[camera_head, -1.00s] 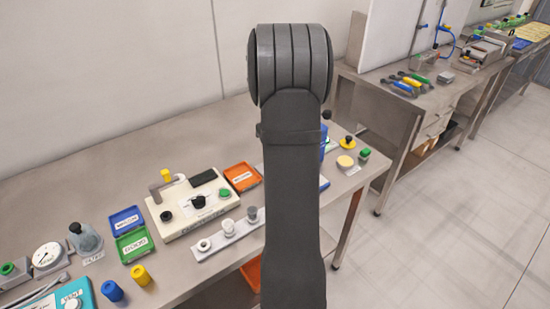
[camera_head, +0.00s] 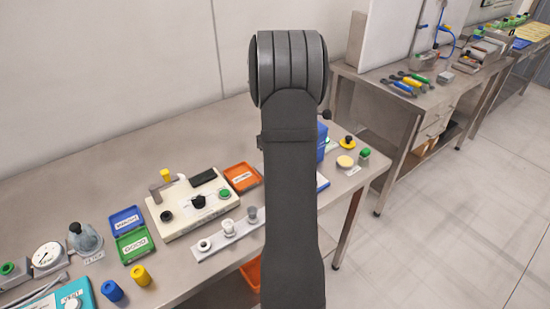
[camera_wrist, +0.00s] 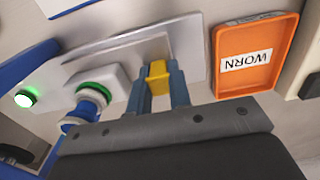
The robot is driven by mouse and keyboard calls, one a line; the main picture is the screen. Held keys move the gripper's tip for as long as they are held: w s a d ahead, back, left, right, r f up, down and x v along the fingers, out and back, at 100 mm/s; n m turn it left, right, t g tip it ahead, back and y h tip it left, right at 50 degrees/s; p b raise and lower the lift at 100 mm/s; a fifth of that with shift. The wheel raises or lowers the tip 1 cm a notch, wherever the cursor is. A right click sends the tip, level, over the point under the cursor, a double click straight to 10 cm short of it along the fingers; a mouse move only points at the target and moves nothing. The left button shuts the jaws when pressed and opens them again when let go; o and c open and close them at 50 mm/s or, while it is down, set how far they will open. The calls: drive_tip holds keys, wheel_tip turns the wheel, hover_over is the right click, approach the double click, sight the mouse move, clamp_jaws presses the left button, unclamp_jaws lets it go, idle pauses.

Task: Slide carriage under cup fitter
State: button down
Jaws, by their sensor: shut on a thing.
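In the wrist view, my gripper (camera_wrist: 159,88) is shut on a yellow tab (camera_wrist: 157,72), with one blue-grey finger on each side. The tab is at a flat grey metal plate, which looks like the carriage (camera_wrist: 190,48). Left of the fingers, a pale block (camera_wrist: 103,76) bears a part with a green ring and blue and white rings (camera_wrist: 93,97). A blue frame (camera_wrist: 30,62), which may be the cup fitter, runs along the left side. In the head view, a blue body (camera_head: 322,140) shows partly behind my arm; my gripper is hidden there.
An orange WORN tray (camera_wrist: 225,85) lies right of the fingers. A lit green button (camera_wrist: 23,99) is at far left. In the head view, the bench also holds a cream test unit (camera_head: 170,222), a rail with several fittings (camera_head: 213,250), and blue and green trays.

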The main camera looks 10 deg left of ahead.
drive_tip(key=shift+w+d, duration=1.25)
drive_tip(key=c, duration=1.3)
unclamp_jaws()
drive_tip(key=shift+r, duration=0.1)
wheel_tip(320, 180, up, 17)
drive_tip(key=shift+r, duration=0.15)
